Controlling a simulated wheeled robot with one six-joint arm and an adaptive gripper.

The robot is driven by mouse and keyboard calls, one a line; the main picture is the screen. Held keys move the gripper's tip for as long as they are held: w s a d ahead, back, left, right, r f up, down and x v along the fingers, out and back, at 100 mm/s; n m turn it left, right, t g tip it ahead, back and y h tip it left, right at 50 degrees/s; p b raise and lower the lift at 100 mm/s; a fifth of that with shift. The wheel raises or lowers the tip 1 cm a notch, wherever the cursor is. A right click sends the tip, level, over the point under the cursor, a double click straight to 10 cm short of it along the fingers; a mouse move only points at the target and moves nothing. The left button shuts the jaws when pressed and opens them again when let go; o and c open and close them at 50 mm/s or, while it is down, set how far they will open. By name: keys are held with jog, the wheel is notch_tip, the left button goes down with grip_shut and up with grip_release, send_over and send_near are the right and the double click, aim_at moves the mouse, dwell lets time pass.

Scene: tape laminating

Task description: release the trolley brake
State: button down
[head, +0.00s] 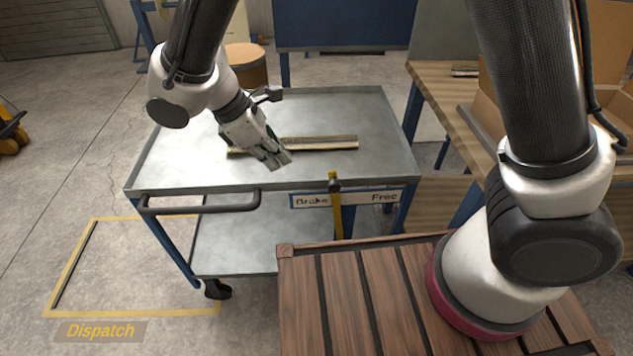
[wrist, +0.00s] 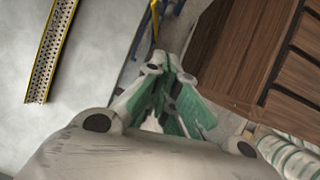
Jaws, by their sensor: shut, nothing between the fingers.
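The trolley (head: 180,165) has a grey metal top, a blue frame and a dark push handle (head: 200,207) at its front left. Its brake lever (head: 337,215) is a yellow bar with a black knob, standing nearly upright at the front edge. It crosses the label plate (head: 360,198), just right of the word "Brake"; "Free" is at the right end. A bit of yellow, likely the lever, also shows in the wrist view (wrist: 154,22). My gripper (head: 276,160) is shut and empty, above the trolley top, left of and behind the lever, apart from it. Its fingers fill the middle of the wrist view (wrist: 172,75).
A perforated metal strip (head: 325,142) lies on the trolley top behind my gripper. A wooden bench (head: 440,90) with a cardboard box (head: 500,105) stands at right. A round brown container (head: 246,65) is behind. The marked "Dispatch" floor area (head: 120,270) at left is clear.

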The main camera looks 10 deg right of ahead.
jog(key=d+r+x, duration=0.1)
jog(key=d+x, duration=0.1)
jog(key=x, duration=1)
jog(key=shift+w+d+f, duration=0.2)
jog(key=shift+d+f, duration=0.05)
jog(key=shift+d, duration=0.3)
jog(key=shift+d, duration=0.1)
